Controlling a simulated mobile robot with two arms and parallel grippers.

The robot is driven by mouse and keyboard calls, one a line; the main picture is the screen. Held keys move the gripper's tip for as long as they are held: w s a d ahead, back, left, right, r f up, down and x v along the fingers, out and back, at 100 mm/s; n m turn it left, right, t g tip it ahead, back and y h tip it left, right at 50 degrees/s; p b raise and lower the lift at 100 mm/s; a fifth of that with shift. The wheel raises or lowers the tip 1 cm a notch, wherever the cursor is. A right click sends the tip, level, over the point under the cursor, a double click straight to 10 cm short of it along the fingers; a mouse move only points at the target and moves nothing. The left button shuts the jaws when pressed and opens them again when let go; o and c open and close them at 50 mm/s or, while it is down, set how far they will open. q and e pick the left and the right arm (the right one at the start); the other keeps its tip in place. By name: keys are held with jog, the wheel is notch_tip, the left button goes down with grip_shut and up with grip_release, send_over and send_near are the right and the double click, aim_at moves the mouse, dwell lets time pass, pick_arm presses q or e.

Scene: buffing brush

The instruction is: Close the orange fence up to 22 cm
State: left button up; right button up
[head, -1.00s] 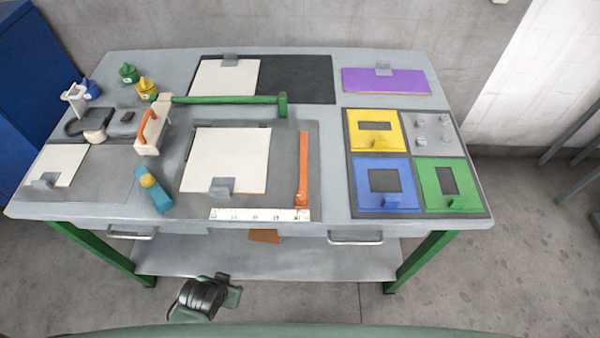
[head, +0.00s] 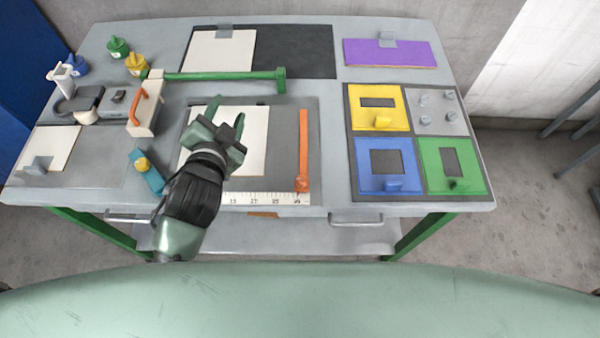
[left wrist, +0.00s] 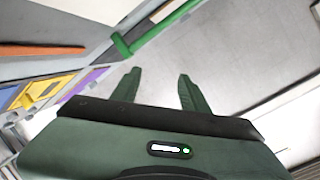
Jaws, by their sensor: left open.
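The orange fence (head: 303,150) is a long upright-running bar on the grey work mat, with a small orange block at its near end on the white ruler (head: 265,198). That block sits near the ruler's right end, by a mark that looks like 29; the print is small. A gap of bare mat lies between the fence and the white sheet (head: 255,150). My left gripper (head: 227,114) is open and empty over the sheet, left of the fence and apart from it. Its arm hides the ruler's left part. The fence also shows in the left wrist view (left wrist: 40,49).
A green bar (head: 225,76) runs behind the sheet. A block with an orange handle (head: 146,108) and a teal tool (head: 146,172) stand left of my arm. Yellow, blue and green plates (head: 442,165) lie right of the fence.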

pick_arm(q)
jog(key=w+d+r+m+t+h, duration=0.2)
jog(key=d+r+m+h, duration=0.15)
jog(key=r, duration=0.25)
jog(key=w+d+r+m+t+h, duration=0.2)
jog(key=d+r+m+t, duration=0.1)
jog(key=d+r+m, duration=0.25)
jog(key=s+d+r+m+g+h, duration=0.3)
jog(key=d+r+m+h, duration=0.4)
jog(key=d+m+h, duration=0.35)
jog(key=s+d+m+g+h, duration=0.5)
jog(key=s+d+m+g, duration=0.2)
jog(key=m+g, duration=0.7)
jog(key=m+g+y, duration=0.6)
jog(key=m+y, duration=1.2)
jog(key=m, duration=0.1)
send_near(301, 178)
jog(key=f, duration=0.2)
jog(key=p+x, duration=0.1)
jog(key=x, duration=0.3)
jog(key=p+x, duration=0.1)
jog(key=x, duration=0.1)
jog(key=shift+s+d+f+p, duration=0.15)
jog(key=shift+s+d+p, duration=0.2)
jog(key=shift+s+d, duration=0.15)
jog(key=shift+f, duration=0.3)
